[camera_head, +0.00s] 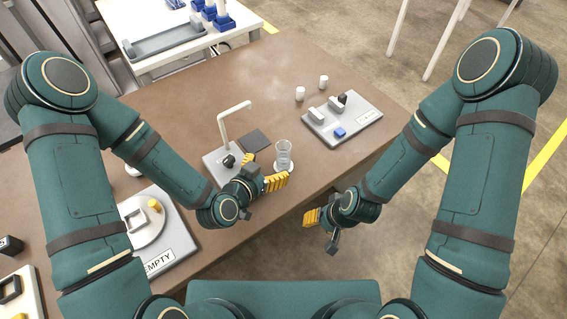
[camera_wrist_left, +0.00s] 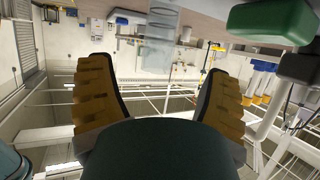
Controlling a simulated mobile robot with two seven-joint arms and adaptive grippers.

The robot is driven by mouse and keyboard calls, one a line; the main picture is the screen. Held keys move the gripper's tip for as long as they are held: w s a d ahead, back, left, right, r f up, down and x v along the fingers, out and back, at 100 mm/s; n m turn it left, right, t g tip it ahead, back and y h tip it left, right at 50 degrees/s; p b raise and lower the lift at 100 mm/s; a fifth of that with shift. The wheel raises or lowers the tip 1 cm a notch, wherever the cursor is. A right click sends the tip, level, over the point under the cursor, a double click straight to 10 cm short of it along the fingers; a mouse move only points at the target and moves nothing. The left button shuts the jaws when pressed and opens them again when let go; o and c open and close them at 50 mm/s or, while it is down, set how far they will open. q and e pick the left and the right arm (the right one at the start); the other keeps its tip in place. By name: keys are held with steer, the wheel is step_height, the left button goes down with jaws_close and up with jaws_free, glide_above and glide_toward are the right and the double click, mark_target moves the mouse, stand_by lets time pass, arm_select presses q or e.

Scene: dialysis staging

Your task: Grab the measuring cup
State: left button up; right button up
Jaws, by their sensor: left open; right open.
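The measuring cup (camera_head: 284,153) is a clear upright cylinder with a wide base, standing on the brown table near its front edge. My left gripper (camera_head: 264,173) is open and empty, with its yellow-padded fingers just left of and in front of the cup. In the left wrist view the two open fingers (camera_wrist_left: 155,95) spread apart, and the clear cup (camera_wrist_left: 157,45) shows past their tips, between them sideways. Whether a finger touches it I cannot tell. My right gripper (camera_head: 321,228) is open and empty, off the table's front edge.
A white stand with a bent post (camera_head: 222,125) and a dark square pad (camera_head: 254,140) are close by the cup. A grey board (camera_head: 360,122) with blocks lies to the right. A white EMPTY board (camera_head: 180,238) lies left. Bare table (camera_head: 270,75) lies behind.

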mark_target(280, 155)
arm_select(q)
steer(key=b+x, duration=0.1)
steer(key=x, duration=0.1)
steer(key=shift+w+d+f, duration=0.15)
steer(key=shift+w+f, duration=0.05)
steer(key=shift+w, duration=0.1)
steer(key=shift+w+d+r, duration=0.1)
steer(key=shift+w+d, duration=0.2)
steer(key=shift+w, duration=0.1)
steer(key=shift+r+x, duration=0.2)
steer(key=shift+x, duration=0.9)
steer(key=shift+r+x, duration=0.2)
steer(key=shift+x, duration=0.95)
steer(key=shift+w+d, duration=0.1)
steer(key=c, duration=1.3)
